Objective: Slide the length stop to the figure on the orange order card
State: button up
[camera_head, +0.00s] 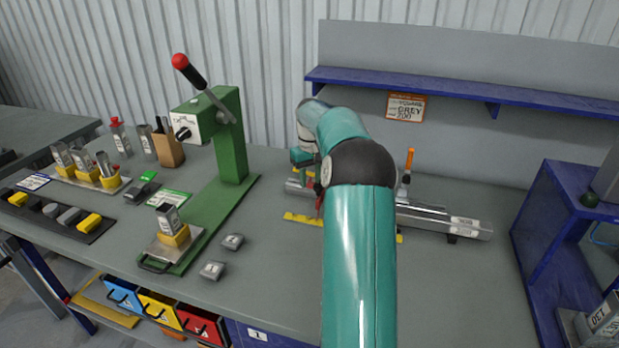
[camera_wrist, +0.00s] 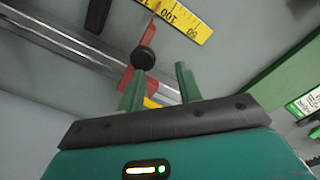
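The orange order card (camera_head: 406,106) hangs below the blue shelf; its lower lines read "GREY" and "200". The length stop is red with a round black knob (camera_wrist: 144,58) in the wrist view; a sliver of its red part (camera_head: 318,203) shows beside my arm. A yellow scale (camera_wrist: 180,18) runs by it, with "100" legible; the scale also shows in the head view (camera_head: 303,219). My gripper (camera_wrist: 160,70) is open, its green fingers apart. The knob appears at the left fingertip; I cannot tell whether they touch. My arm hides much of the stop and scale in the head view.
A metal rail (camera_head: 440,219) extends right of my arm, with an orange-handled tool (camera_head: 408,165) standing behind it. A green lever press (camera_head: 228,140) stands left. A blue rack (camera_head: 560,225) bounds the right.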

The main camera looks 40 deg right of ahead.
jog(key=shift+s+d+f, duration=0.1)
jog(key=shift+s+f, duration=0.05)
jog(key=shift+f, duration=0.35)
jog(key=shift+s+d+f, duration=0.1)
jog(key=shift+s+f, duration=0.05)
jog(key=shift+f, duration=0.3)
notch_tip(320, 180, up, 18)
jog(key=shift+w+a+f, duration=0.15)
jog(key=shift+w+f, duration=0.05)
jog(key=shift+w, duration=0.15)
dwell(0.8)
jog(key=shift+r, duration=0.15)
dwell(0.4)
